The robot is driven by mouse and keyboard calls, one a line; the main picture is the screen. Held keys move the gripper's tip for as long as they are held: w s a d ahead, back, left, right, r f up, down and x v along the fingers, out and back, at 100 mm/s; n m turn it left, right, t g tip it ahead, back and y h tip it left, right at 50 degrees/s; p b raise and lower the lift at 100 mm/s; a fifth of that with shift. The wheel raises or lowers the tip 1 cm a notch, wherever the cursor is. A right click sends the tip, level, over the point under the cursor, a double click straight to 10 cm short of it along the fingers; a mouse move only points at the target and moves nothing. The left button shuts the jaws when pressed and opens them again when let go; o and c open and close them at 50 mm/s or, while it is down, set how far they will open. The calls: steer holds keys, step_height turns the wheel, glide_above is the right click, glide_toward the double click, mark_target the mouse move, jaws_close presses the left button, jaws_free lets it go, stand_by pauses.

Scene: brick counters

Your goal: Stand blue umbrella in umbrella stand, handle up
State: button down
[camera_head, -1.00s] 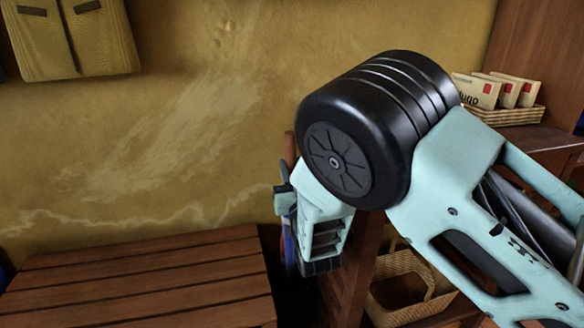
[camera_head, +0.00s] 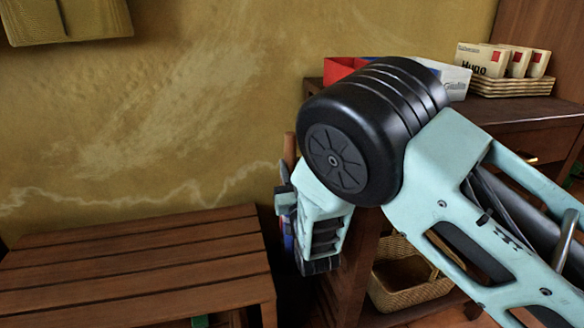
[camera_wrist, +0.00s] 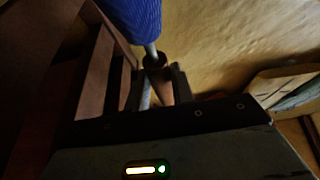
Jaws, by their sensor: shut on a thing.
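My gripper (camera_head: 288,200) hangs down between the slatted bench and the wooden desk and is shut on the umbrella. The umbrella's brown handle (camera_head: 289,150) points up above the jaws, and a strip of its blue canopy (camera_head: 288,243) shows below them. In the wrist view the blue canopy (camera_wrist: 135,20) is at the top, with a thin metal shaft leading to the brown handle (camera_wrist: 158,75) between my fingers (camera_wrist: 160,88). The lower end of the umbrella is hidden. I cannot make out an umbrella stand in either view.
The slatted bench (camera_head: 140,265) is at left, close to the gripper. The desk (camera_head: 520,118) at right bears a letter tray (camera_head: 510,85) and a red item (camera_head: 342,68). A wicker basket (camera_head: 410,278) sits below.

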steer(key=shift+f+b, duration=1.65)
steer(key=shift+f, duration=0.8)
steer(key=c, duration=1.1)
jaws_free()
steer(key=p+v, duration=0.3)
steer(key=v, duration=1.4)
steer(key=shift+s+d+f, duration=0.1)
steer(key=shift+s, duration=0.05)
